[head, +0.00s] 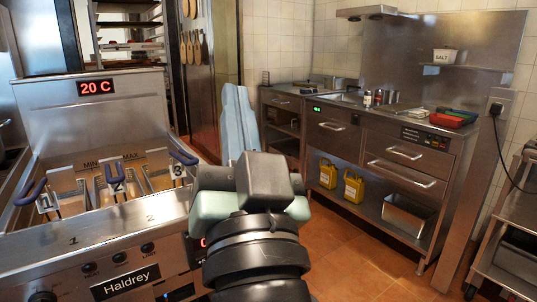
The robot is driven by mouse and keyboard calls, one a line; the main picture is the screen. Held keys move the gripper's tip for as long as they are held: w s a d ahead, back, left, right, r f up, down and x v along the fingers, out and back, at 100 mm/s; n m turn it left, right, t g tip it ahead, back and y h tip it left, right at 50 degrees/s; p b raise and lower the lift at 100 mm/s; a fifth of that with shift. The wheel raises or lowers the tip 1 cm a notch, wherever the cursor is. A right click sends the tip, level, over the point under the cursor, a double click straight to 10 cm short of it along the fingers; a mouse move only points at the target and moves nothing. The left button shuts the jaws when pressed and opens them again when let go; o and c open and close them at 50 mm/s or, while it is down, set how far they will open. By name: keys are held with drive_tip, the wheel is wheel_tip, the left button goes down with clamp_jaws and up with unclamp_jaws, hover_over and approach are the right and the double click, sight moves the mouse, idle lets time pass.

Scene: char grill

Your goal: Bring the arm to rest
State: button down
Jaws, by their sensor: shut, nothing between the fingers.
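My arm rises from the bottom centre of the head view, with black round joints, pale green link parts and a dark grey block at its top. It stands in front of the right end of the fryer (120,225) and overlaps its edge in the picture. I cannot make out my gripper or its fingers; they are hidden behind the arm or out of the picture. No object shows in the arm's hold.
The fryer's blue-handled baskets (115,185) are at left. A steel counter (385,150) stands at back right, with yellow jugs (354,187) on its lower shelf and coloured trays (453,117) on top. A steel cart (510,255) is at far right. Tiled floor (345,260) between is clear.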

drive_tip(key=s+d+r+n+t+h, duration=0.1)
drive_tip(key=s+d+r+t+h, duration=0.3)
drive_tip(key=s+r, duration=0.55)
wheel_tip(320, 180, up, 25)
drive_tip(key=w+a+p, duration=0.1)
drive_tip(key=w+p, duration=0.1)
drive_tip(key=p, duration=2.4)
drive_tip(key=shift+r+g+h, duration=0.15)
drive_tip(key=shift+g+h, duration=0.15)
